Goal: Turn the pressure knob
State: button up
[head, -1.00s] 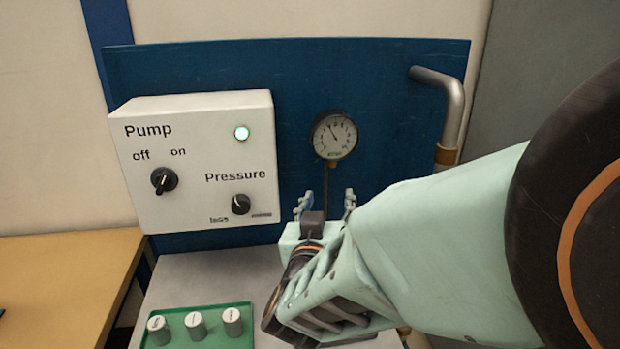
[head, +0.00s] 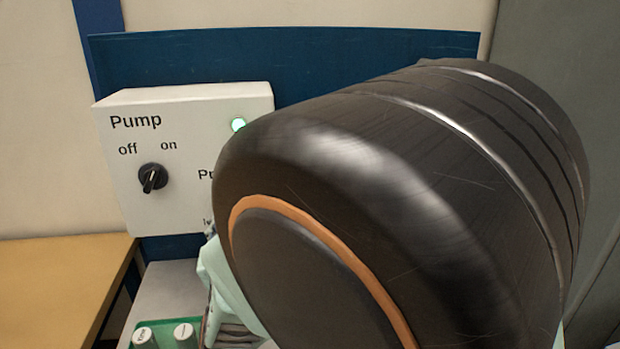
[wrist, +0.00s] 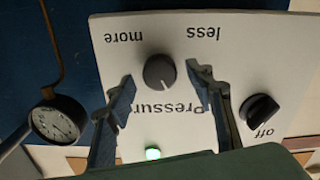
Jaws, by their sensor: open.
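The pressure knob (wrist: 159,71) is a round dark dial with a pale pointer mark, on the white panel (head: 190,98). The wrist view shows it upside down, between the words "more" and "less". My gripper (wrist: 160,75) is open, with one finger on each side of the knob in that picture. No contact shows, and I cannot tell how far the fingertips are from the panel. In the head view my dark arm link hides the pressure knob and most of the gripper. The pressure gauge (wrist: 59,119) shows in the wrist view; its reading is too small to tell.
The black pump switch (head: 152,178) is on the same panel, near my gripper's side. A green lamp (head: 238,125) is lit. A green tray (head: 197,325) with small white-topped cylinders stands on the grey bench below. A wooden table (head: 60,280) is at left.

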jog(key=shift+x, duration=0.8)
jog(key=shift+c, duration=0.7)
jog(key=c, duration=1)
jog(key=shift+m+b, duration=0.8)
jog(key=shift+b, duration=0.05)
jog(key=o, duration=1.1)
jog(key=shift+o, duration=0.2)
